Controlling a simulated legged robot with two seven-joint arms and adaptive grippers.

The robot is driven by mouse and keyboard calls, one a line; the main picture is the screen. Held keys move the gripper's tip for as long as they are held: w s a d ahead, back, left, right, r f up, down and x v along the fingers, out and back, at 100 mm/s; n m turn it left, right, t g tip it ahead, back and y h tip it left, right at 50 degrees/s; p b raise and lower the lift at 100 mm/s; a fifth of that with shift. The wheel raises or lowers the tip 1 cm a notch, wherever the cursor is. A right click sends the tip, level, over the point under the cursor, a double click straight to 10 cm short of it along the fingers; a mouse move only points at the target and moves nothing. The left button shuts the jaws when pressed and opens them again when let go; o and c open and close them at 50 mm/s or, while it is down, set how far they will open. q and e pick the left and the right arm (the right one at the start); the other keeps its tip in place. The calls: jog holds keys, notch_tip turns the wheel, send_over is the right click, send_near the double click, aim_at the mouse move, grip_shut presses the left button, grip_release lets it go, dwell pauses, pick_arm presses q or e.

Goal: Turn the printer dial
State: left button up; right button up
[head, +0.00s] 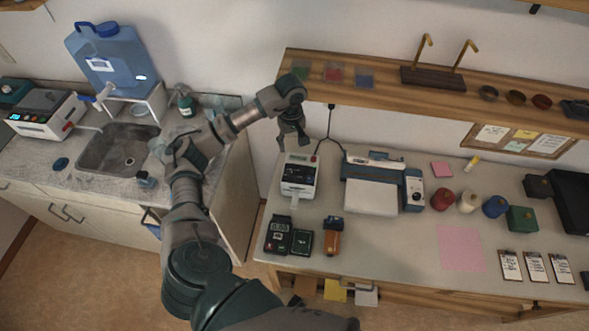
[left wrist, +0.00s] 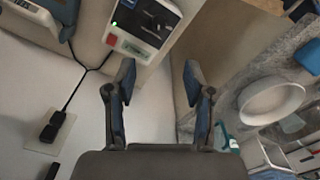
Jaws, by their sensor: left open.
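The wide white and blue printer (head: 372,192) stands on the right-hand workbench with paper at its front. On the right of it is a blue side panel (head: 413,190) with a small round dial-like spot, too small to read. A smaller label printer (head: 300,177) stands left of it; in the left wrist view this label printer (left wrist: 145,28) shows a green light and a red button. My left gripper (head: 292,140) is open and empty, just behind and above the label printer. Its fingers (left wrist: 158,78) are apart in the wrist view. My right gripper is not seen.
A wooden shelf (head: 385,93) runs above the bench, close to my left wrist. A black cable (head: 328,130) hangs behind the printers. The sink counter (head: 60,165) is at left, across a gap.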

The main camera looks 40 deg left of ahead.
aim_at(292, 174)
pick_arm(q)
jog(key=f, duration=0.7)
jog(key=f+p, duration=0.1)
jog(key=f, duration=0.7)
jog(key=shift+d+f+p, duration=0.2)
jog(key=shift+f+p, duration=0.1)
jog(key=shift+a+f, duration=0.1)
jog(key=shift+f, duration=0.55)
grip_shut()
